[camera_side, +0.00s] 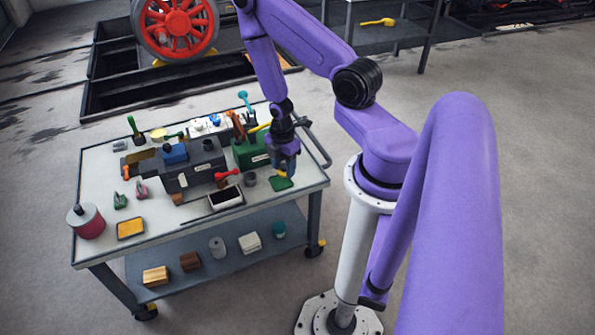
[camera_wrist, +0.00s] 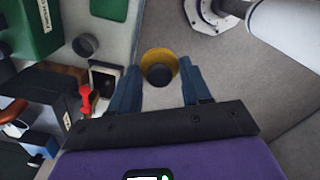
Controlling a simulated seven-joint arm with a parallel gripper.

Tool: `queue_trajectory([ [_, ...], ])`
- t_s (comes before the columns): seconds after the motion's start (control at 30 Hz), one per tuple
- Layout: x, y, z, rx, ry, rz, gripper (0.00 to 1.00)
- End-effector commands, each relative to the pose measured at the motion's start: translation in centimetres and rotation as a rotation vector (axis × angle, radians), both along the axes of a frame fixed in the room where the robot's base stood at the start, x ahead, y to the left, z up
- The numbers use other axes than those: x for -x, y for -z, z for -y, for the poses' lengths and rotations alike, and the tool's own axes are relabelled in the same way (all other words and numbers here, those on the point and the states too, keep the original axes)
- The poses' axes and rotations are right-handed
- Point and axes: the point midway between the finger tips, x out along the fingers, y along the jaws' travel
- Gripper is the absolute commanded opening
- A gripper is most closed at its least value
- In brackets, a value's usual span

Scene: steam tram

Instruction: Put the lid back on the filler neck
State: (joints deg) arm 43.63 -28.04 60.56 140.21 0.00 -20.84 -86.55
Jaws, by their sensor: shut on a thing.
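My gripper (camera_side: 284,158) is above the right end of the workbench, over a flat green piece (camera_side: 281,184). In the wrist view its two blue fingers (camera_wrist: 160,88) are shut on a round yellow lid (camera_wrist: 158,63) with a dark round centre. In the side view only a bit of yellow shows below the fingers. A dark grey box (camera_side: 188,178) stands mid-bench, left of my gripper. A short dark cylinder (camera_side: 208,145) on its top may be the filler neck; I cannot be sure. The lid is apart from the box.
A green box (camera_side: 250,152), a red-handled lever (camera_side: 228,174), a small grey cup (camera_side: 250,181) and a black tray (camera_side: 226,197) crowd the bench near my gripper. A pink-sided can (camera_side: 86,222) stands at the left corner. A rail (camera_side: 314,145) edges the right end.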

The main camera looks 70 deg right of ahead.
Motion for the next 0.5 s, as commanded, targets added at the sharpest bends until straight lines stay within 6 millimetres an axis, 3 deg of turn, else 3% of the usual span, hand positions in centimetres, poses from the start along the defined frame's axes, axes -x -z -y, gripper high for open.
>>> queue_trajectory([
  [0.2, -3.9, -3.4, -2.3, -0.001, 0.25, 0.009, 0.14],
  [0.5, -7.7, -8.6, -6.4, -0.003, 0.598, 0.008, 0.14],
])
